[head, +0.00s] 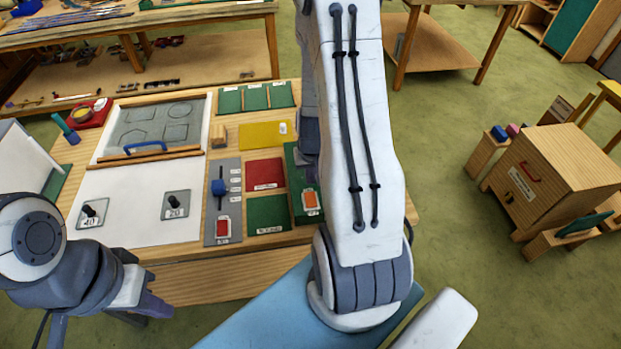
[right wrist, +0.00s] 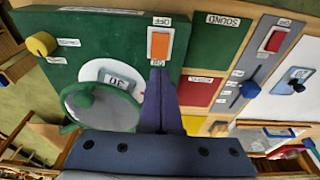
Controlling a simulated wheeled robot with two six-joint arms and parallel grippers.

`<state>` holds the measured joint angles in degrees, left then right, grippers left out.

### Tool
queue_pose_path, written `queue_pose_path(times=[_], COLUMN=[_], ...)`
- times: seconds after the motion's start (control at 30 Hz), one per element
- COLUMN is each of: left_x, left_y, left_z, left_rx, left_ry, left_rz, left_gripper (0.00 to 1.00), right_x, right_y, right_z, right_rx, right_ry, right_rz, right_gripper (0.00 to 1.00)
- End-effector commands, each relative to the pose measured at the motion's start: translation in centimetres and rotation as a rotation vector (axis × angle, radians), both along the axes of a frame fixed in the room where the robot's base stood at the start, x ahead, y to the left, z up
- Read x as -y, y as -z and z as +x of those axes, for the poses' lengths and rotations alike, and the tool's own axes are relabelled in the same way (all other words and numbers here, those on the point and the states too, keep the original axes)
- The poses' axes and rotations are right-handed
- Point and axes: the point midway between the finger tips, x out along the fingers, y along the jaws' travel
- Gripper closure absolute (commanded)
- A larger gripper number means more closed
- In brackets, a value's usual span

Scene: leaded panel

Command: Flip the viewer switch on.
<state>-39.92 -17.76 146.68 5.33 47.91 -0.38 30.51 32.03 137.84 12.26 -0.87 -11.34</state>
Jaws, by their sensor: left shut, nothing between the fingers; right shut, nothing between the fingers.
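The viewer is a green box (right wrist: 110,38) with a round lens (right wrist: 98,106), a small plate reading 30 and a yellow knob (right wrist: 41,44). Its orange rocker switch (right wrist: 160,43) has small labels at both ends, OFF at the far one. The switch also shows in the head view (head: 310,201), left of my right arm. My right gripper (right wrist: 158,74) is shut and empty, its tips close to the near end of the switch. I cannot tell whether they touch, nor which way the rocker is tilted. My left gripper (head: 150,306) is shut and empty at the table's front left.
A grey panel with a red switch (head: 222,229) and a blue slider (head: 219,187) lies left of the viewer. Red and green labelled mats (head: 265,174) lie between them. A white board (head: 130,225) with two black-knobbed weights is further left.

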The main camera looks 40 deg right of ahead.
Motion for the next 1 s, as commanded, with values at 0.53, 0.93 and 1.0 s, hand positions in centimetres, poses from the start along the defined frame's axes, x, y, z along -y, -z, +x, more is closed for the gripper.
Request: queue_pose_path(times=[0.53, 0.93, 1.0], left_x=[0.0, 0.0, 0.0], left_y=[6.3, 6.3, 6.4], left_z=[0.0, 0.0, 0.0], left_rx=[0.0, 0.0, 0.0], left_ry=[-0.004, -0.004, -0.004], left_rz=[0.0, 0.0, 0.0], left_gripper=[1.0, 1.0, 1.0], right_x=[0.8, 0.9, 1.0], right_y=[8.1, 8.4, 8.4], right_z=[1.3, 1.4, 1.4], right_rx=[0.0, 0.001, -0.001], right_ry=[0.002, 0.001, 0.003], right_rz=[0.0, 0.0, 0.001], right_gripper=[1.0, 1.0, 1.0])
